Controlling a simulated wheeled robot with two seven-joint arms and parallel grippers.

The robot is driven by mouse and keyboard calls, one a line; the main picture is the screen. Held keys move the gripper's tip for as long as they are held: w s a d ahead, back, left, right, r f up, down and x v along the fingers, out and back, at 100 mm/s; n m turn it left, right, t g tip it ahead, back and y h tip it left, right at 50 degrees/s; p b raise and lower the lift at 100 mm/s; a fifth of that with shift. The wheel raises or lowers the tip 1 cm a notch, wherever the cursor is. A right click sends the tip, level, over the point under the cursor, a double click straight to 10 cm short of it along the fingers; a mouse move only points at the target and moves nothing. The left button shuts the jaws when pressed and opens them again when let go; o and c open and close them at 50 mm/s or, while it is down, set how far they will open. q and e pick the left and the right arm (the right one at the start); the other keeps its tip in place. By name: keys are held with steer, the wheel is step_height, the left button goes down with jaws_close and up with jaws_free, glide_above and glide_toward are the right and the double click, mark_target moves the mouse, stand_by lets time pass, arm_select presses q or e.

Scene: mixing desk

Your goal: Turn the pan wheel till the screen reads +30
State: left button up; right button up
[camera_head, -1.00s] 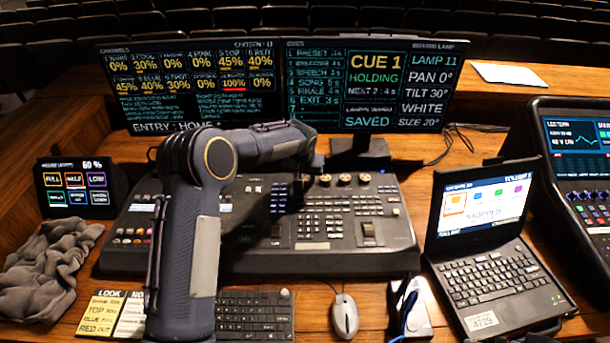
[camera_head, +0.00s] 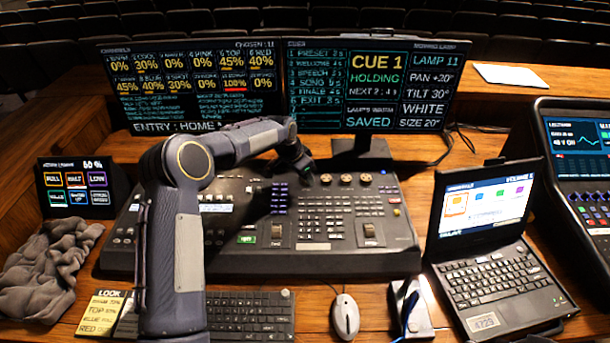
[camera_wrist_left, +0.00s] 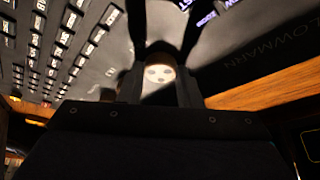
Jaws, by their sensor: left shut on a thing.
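The right monitor (camera_head: 370,85) in the head view reads PAN +20° (camera_head: 432,77), with TILT 30° below it. My left gripper (camera_head: 306,174) reaches down to the console's upper edge, left of three tan wheels (camera_head: 345,178). In the left wrist view my left gripper (camera_wrist_left: 160,80) is shut on a pale round wheel top (camera_wrist_left: 160,73) with darker spots, between its dark fingers. In the head view the gripper and arm hide that wheel. My right gripper is not in view.
The lighting console (camera_head: 350,262) fills the middle of the desk. A laptop (camera_head: 490,280) and a second console (camera_head: 590,190) stand at the right. A mouse (camera_head: 345,316), keyboard (camera_head: 250,312) and grey cloth (camera_head: 50,270) lie around the front and left.

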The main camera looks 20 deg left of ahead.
mark_target(294, 185)
arm_select(q)
steer(key=m+g, duration=0.1)
steer(key=m, duration=0.2)
steer(key=shift+a+m+h, duration=0.1)
steer(key=shift+m+h, duration=0.2)
steer(key=shift+h, duration=0.1)
stand_by(0.4)
steer(key=o, duration=1)
steer(key=shift+b+v, duration=0.5)
steer(key=shift+v, duration=3.4)
steer(key=shift+w+r, duration=0.1)
